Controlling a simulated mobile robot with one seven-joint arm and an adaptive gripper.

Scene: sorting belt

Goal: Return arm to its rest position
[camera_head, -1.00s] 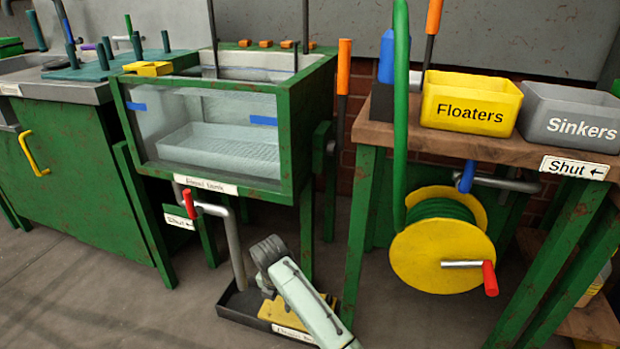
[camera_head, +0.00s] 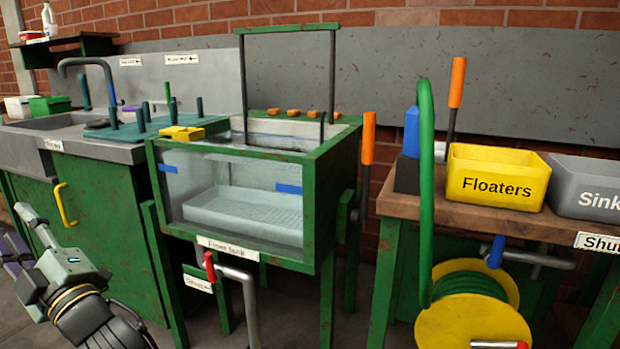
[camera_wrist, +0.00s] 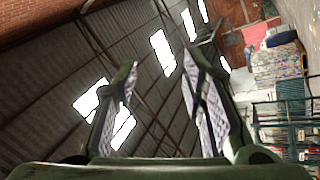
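My gripper (camera_wrist: 160,70) shows in the wrist view with its two padded fingers well apart. Nothing is between them, and behind them are a slanted roof and bright skylights. In the head view my arm is folded at the lower left, in front of the green cabinet (camera_head: 95,235).
A glass-fronted tank (camera_head: 240,190) in a green frame stands right of my arm, with a red-handled pipe (camera_head: 212,268) below. A yellow Floaters bin (camera_head: 495,185) and a grey Sinkers bin (camera_head: 590,195) sit on the right bench, above a hose reel (camera_head: 470,320).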

